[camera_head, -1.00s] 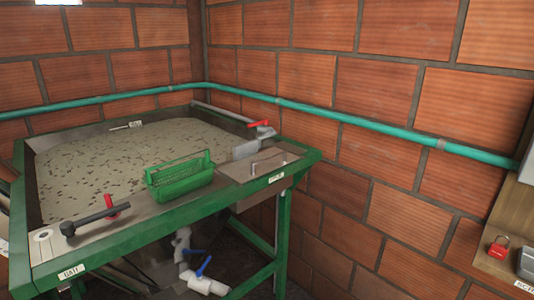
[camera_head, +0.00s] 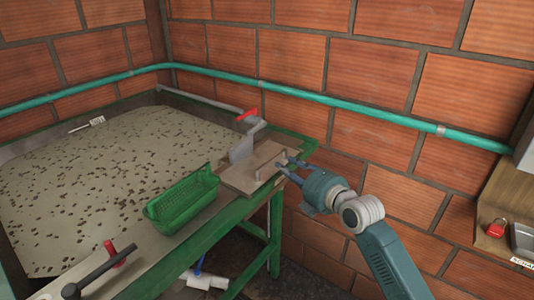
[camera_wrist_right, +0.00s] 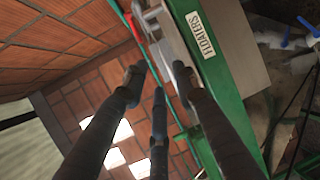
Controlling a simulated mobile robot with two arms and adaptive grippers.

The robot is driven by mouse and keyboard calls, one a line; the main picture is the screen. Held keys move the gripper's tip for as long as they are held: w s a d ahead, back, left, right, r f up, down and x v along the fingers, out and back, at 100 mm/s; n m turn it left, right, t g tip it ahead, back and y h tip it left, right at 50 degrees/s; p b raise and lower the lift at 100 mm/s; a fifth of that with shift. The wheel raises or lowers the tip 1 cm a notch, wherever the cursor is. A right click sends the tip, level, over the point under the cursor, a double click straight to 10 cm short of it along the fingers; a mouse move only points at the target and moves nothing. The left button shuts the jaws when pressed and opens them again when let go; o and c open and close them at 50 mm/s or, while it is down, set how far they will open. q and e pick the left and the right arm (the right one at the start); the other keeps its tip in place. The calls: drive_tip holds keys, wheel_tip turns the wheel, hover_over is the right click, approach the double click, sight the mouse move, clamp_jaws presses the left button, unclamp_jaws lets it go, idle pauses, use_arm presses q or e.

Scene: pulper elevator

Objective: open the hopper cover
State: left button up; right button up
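A flat grey-brown cover plate (camera_head: 236,178) lies flat at the right front corner of the green-framed tank, in the head view. A raised handle stands on it, partly hidden near my fingers. My right gripper (camera_head: 286,163) comes in from the right, with its fingertips at the plate's right end. In the right wrist view its fingers (camera_wrist_right: 158,80) are spread, with nothing between them. I cannot tell whether the fingers touch the handle. My left gripper is not in view.
A green basket (camera_head: 182,203) sits left of the plate on the tank's rim. A red-handled valve (camera_head: 247,115) stands behind the plate. A teal pipe (camera_head: 330,106) runs along the brick wall. A wooden shelf (camera_head: 480,240) with a red padlock is at right.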

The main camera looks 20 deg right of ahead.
sight(274, 159)
drive_tip(key=p+x, duration=0.2)
drive_tip(key=x, duration=0.7)
drive_tip(key=shift+w, duration=0.2)
drive_tip(key=c, duration=0.6)
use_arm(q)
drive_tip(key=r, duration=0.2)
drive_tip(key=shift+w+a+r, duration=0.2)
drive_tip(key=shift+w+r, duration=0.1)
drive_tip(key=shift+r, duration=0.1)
use_arm(e)
clamp_jaws()
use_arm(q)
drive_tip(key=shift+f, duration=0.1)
use_arm(e)
drive_tip(key=shift+f, duration=0.1)
